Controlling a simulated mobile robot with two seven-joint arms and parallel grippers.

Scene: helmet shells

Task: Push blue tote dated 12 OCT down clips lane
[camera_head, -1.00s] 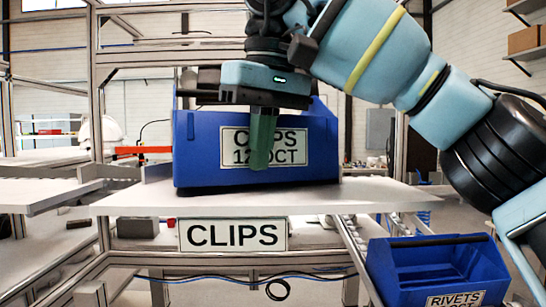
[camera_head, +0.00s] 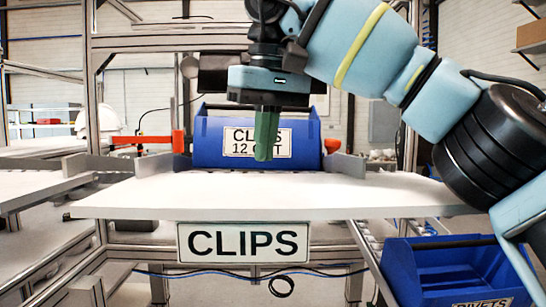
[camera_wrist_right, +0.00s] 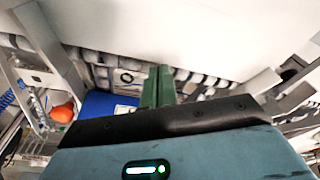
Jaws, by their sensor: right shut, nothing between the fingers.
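The blue tote (camera_head: 210,145) with a "CLIPS 12 OCT" label stands upright on the white clips lane (camera_head: 150,200), toward its far part, between low side rails. My right gripper (camera_head: 265,155) is shut and empty, pointing down in front of the tote's labelled face and covering part of the label. Whether the fingers touch the tote I cannot tell. In the right wrist view the green fingers (camera_wrist_right: 157,85) are together, with a blue patch (camera_wrist_right: 98,106) beside them. My left gripper is not in view.
A "CLIPS" sign (camera_head: 243,242) hangs below the lane's front edge. Another blue tote, labelled RIVETS (camera_head: 430,270), sits lower at the right. Grey side rails (camera_head: 348,165) flank the lane, with an orange-red part (camera_head: 140,140) at the left. The lane's front part is clear.

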